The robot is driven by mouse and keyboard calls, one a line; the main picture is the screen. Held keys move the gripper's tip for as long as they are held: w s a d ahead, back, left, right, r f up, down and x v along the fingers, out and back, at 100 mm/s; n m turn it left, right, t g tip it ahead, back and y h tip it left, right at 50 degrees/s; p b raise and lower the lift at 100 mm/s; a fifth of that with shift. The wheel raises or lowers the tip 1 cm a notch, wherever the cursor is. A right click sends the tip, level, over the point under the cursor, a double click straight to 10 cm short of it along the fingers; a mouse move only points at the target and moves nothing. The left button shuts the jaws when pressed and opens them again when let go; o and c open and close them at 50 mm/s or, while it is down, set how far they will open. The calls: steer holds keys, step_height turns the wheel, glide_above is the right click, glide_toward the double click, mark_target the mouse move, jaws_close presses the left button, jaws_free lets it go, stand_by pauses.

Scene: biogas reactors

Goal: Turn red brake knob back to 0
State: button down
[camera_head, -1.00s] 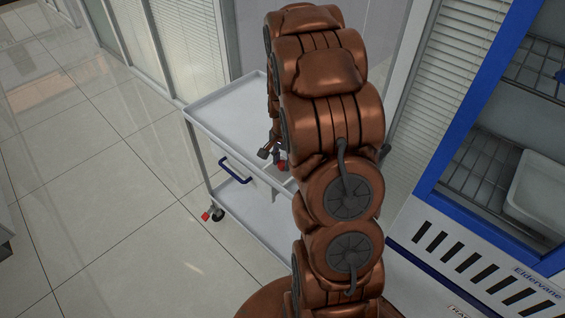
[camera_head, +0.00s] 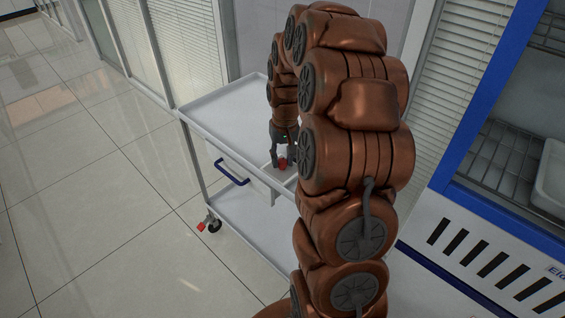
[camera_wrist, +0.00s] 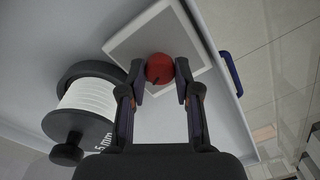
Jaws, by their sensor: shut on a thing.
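The red brake knob (camera_wrist: 159,68) is round, with a dark mark on its near side. It sits on a pale square plate (camera_wrist: 124,43) on the cart top. In the wrist view my gripper (camera_wrist: 160,78) has one finger on each side of the knob, shut on it. In the head view the gripper (camera_head: 283,162) points down at the knob (camera_head: 283,164) near the cart's front edge. The fingers partly hide the knob there, and no number marks can be read.
The white cart (camera_head: 218,108) has a blue handle (camera_head: 232,172) and a lower shelf (camera_head: 245,215). A dark spool with white windings (camera_wrist: 90,98) stands left of my gripper in the wrist view. A blue-framed cabinet (camera_head: 480,205) stands at the right. The floor at left is clear.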

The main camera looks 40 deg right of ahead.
mark_target(284, 160)
steer(key=shift+f+n+b, duration=0.1)
steer(key=shift+n+b, duration=0.2)
steer(key=shift+n, duration=0.3)
steer(key=shift+s, duration=0.1)
steer(key=c, duration=0.8)
jaws_free()
steer(key=shift+r, duration=0.2)
steer(key=r, duration=1.1)
steer(key=shift+d+r, duration=0.3)
steer(key=shift+r, duration=0.1)
